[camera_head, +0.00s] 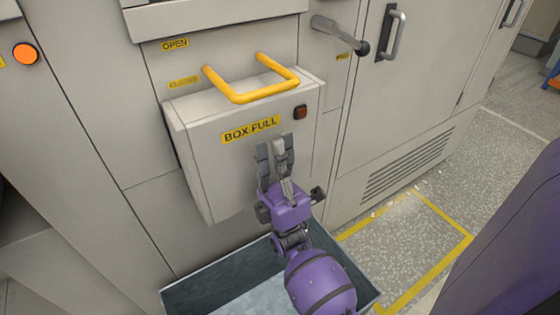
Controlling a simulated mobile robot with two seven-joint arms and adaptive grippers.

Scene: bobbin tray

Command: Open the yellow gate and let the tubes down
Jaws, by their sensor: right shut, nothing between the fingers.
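The yellow gate handle (262,92), a bent bar, sticks out at the top of a grey box front (205,150) labelled "BOX FULL". The handle is level with the lower of two labels beside it, below the one reading "OPEN" (174,44). My right gripper (275,150) is in front of the box front, below the handle and apart from it. Its fingers are shut and hold nothing. I cannot tell whether the fingertips touch the panel. No tubes can be made out. My left gripper is not in view.
An open dark-walled bin (215,292) stands below the box, partly hidden by my right arm. A lever with a black knob (341,35) and a grey door handle (391,33) are at upper right. Yellow floor lines (437,265) mark free floor at right.

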